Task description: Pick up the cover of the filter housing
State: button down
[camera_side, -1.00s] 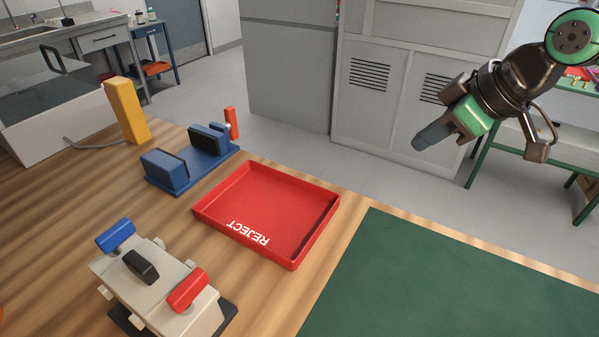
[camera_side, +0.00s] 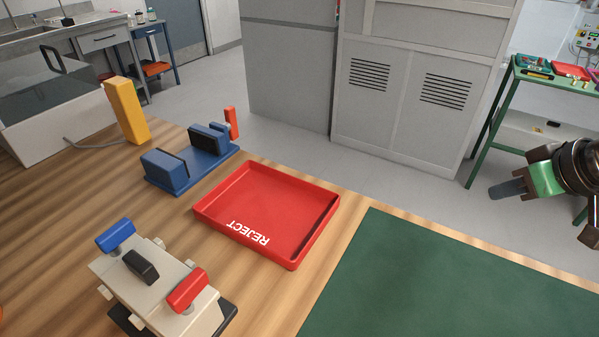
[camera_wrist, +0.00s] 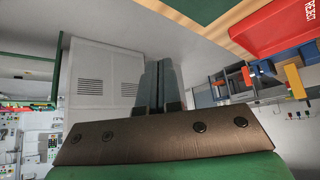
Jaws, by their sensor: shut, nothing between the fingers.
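The filter housing (camera_side: 192,312) is the cream box with a blue handle (camera_side: 116,236) and a red handle (camera_side: 187,290), at the lower left of the side view. Its cover (camera_side: 163,265) appears to be the cream top with a black knob (camera_side: 141,265), sitting on the housing. My gripper (camera_side: 497,191) is at the right edge of the side view, far from the housing and beyond the green mat. Its fingers are together and empty, as the wrist view (camera_wrist: 160,85) also shows. I cannot make out the housing in the wrist view.
A red REJECT tray (camera_side: 206,213) lies in the middle of the wooden table. Behind it stand a blue clamp fixture (camera_side: 182,172) and a yellow block (camera_side: 126,110). A bare green mat (camera_side: 450,285) covers the front right. Grey cabinets (camera_side: 405,90) stand behind.

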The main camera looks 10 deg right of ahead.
dwell(0.3)
jog(key=c, duration=0.6)
grip_release()
jog(key=shift+c, duration=0.2)
jog(key=w+a+r+n+t+y, duration=0.25)
jog(key=w+a, duration=0.45)
jog(key=a, duration=0.4)
jog(key=n+y, duration=0.4)
jog(key=n, duration=0.1)
send_near(142, 265)
jog(key=w+d+f, duration=0.1)
jog(key=w+d, duration=0.6)
jog(key=w, duration=0.3)
jog(key=s+a+y, duration=0.1)
jog(key=s+a, duration=0.1)
jog(key=a, duration=0.1)
jog(key=s+a+f+n+y, duration=0.1)
jog(key=s+a, duration=0.1)
jog(key=s+a+f+y, duration=0.1)
jog(key=a, duration=0.2)
jog(key=shift+s+a+f+n, duration=0.25)
jog(key=shift+s+a, duration=0.1)
jog(key=shift+s, duration=0.05)
jog(key=shift+w+a+f, duration=0.1)
jog(key=shift+a, duration=0.2)
jog(key=shift+x, duration=2.5)
